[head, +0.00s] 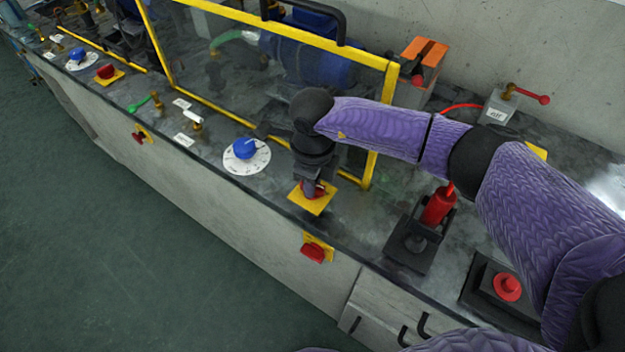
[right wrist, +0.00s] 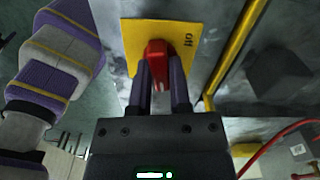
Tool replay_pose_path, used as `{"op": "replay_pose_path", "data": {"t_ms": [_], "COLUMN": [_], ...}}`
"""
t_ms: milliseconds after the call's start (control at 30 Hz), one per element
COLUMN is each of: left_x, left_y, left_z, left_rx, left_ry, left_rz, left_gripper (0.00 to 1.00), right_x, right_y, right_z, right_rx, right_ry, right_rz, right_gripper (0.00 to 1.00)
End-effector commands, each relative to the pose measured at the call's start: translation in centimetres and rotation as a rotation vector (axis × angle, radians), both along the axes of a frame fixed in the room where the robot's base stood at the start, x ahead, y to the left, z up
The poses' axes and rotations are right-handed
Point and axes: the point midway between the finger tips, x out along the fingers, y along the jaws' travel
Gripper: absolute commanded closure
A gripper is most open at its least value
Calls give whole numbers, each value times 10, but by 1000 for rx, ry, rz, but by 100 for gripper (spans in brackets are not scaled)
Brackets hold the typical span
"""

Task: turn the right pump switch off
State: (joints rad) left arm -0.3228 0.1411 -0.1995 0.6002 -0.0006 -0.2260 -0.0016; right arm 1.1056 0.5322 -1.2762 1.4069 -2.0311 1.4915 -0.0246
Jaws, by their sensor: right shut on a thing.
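The right pump switch is a red handle on a yellow plate (head: 309,200) on the counter near its front edge. My right gripper (head: 315,185) points down over the plate and is shut on the red handle. In the head view the gripper hides most of the handle. My left gripper is in neither view.
A blue knob (head: 244,148) on a white dial stands left of the switch. A yellow-framed clear guard (head: 270,110) rises behind. Another red switch (head: 313,252) sits on the front face below. A red cylinder (head: 438,207) and a red button (head: 507,287) stand to the right.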

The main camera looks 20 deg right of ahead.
Motion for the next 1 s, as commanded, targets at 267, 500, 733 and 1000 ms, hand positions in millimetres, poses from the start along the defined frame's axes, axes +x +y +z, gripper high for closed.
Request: {"op": "replay_pose_path", "data": {"t_ms": [267, 500, 733, 1000], "left_x": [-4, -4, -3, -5], "left_y": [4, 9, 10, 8], "left_z": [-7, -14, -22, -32], "left_rx": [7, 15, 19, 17], "left_ry": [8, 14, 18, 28], "left_rz": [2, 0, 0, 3], "left_gripper": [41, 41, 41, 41], "right_x": [0, 0, 1, 1], "right_y": [0, 0, 0, 0], "right_z": [-1, -1, -2, -1], "right_rx": [-1, -1, 0, 0], "right_ry": [0, 0, -1, -2], "right_rz": [253, 482, 700, 954], "right_gripper": [100, 100, 100, 100]}}
